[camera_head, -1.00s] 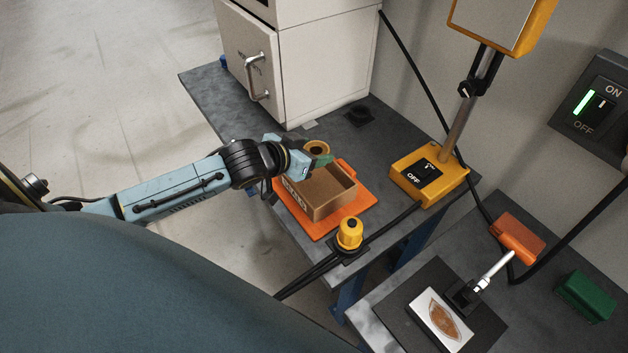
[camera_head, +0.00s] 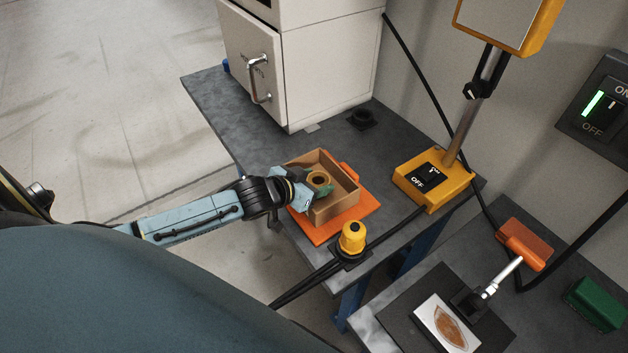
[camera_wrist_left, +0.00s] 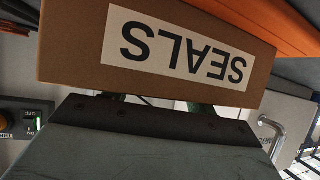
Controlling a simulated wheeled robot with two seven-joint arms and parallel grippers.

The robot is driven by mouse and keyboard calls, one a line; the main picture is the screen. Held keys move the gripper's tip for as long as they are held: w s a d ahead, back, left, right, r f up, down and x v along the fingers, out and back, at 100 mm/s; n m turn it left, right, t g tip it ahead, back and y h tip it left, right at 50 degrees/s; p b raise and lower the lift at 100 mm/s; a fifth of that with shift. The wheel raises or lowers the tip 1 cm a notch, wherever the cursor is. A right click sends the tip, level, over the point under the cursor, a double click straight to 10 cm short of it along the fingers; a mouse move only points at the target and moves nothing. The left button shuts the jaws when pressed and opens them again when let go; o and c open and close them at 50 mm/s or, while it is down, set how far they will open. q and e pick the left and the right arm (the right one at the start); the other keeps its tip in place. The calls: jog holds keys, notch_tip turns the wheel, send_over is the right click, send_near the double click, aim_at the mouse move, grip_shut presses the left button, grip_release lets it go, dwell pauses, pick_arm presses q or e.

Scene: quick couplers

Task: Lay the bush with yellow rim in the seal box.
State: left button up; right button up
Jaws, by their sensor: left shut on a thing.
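The bush with yellow rim (camera_head: 318,178) shows its round opening upward in the head view. My left gripper (camera_head: 319,188) is shut on it, with the green fingertips around its side. Gripper and bush are at the open top of the brown seal box (camera_head: 345,203), within its outline; how deep the bush sits I cannot tell. The left wrist view shows the box wall with its "SEALS" label upside down (camera_wrist_left: 180,50). That wall hides most of the fingers and the bush there. My right gripper is not in view.
The box stands on an orange board (camera_head: 364,209) on a grey table (camera_head: 215,100). A yellow button unit (camera_head: 351,240) is close in front, and a yellow switch base (camera_head: 435,180) stands to the right. A white cabinet (camera_head: 325,75) stands behind.

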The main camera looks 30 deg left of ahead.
pick_arm(q)
jog(key=o, duration=1)
jog(key=shift+f, duration=0.1)
jog(key=shift+o, duration=0.2)
jog(key=shift+s+r, duration=0.2)
jog(key=shift+r, duration=0.05)
jog(key=p+v, duration=0.2)
jog(key=v, duration=0.9)
jog(key=shift+s, duration=0.25)
jog(key=shift+a+r, duration=0.1)
jog(key=shift+r, duration=0.05)
